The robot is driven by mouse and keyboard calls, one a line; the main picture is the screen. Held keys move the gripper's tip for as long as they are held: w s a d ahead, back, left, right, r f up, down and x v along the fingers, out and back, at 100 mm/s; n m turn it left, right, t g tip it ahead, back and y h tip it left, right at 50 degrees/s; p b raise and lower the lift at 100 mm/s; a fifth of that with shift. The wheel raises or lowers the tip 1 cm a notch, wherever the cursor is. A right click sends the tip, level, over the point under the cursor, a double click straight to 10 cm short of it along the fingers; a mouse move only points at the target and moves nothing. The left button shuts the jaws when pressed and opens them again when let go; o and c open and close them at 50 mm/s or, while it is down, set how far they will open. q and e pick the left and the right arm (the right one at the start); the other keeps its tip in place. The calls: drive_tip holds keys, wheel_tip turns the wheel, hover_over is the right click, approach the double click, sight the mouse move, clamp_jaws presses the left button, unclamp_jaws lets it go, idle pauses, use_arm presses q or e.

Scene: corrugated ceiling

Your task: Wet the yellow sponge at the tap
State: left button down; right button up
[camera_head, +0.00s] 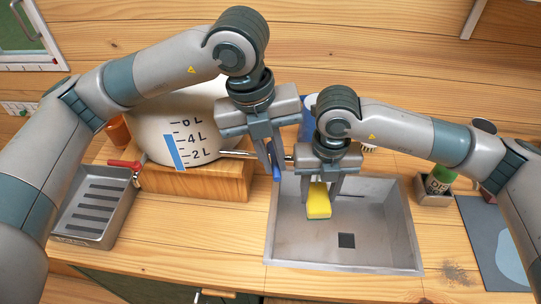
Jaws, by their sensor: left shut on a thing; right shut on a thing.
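The yellow sponge (318,203) is held above the grey sink (285,240). My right gripper (319,186) is shut on it from above. My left gripper (273,168) is shut on a slim blue lever (276,167) at the sink's back left corner. A thin metal pipe (238,153) runs from the white water tank (150,125) toward both grippers. The pipe's outlet is hidden behind my grippers, and I see no clear water stream. The sponge's upper part is between the fingers.
The tank stands on a wooden block (200,184), with a red-handled tap (126,164) at its left. A slotted grey tray (95,205) lies at left. A green-topped container (440,179) stands right of the sink, near a grey-blue mat (480,225). The sink drain (346,240) is uncovered.

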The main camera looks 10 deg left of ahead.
use_arm(q)
drive_tip(key=c, duration=1.8)
unclamp_jaws()
drive_tip(key=shift+o, duration=0.2)
wheel_tip(320, 180, up, 12)
drive_tip(key=a, duration=0.2)
drive_tip(key=shift+s+a, duration=0.2)
drive_tip(key=shift+f, duration=0.1)
drive_tip(key=c, duration=0.7)
drive_tip(key=shift+w+a+f, duration=0.15)
clamp_jaws()
drive_tip(key=w+a+f+n+g+h, duration=0.1)
drive_tip(key=w+a+f+g+h, duration=0.1)
drive_tip(key=a, duration=0.3)
drive_tip(key=shift+w+f+g+h, duration=0.4)
drive_tip(key=shift+w+g+h, duration=0.2)
drive_tip(key=shift+g+h, duration=0.25)
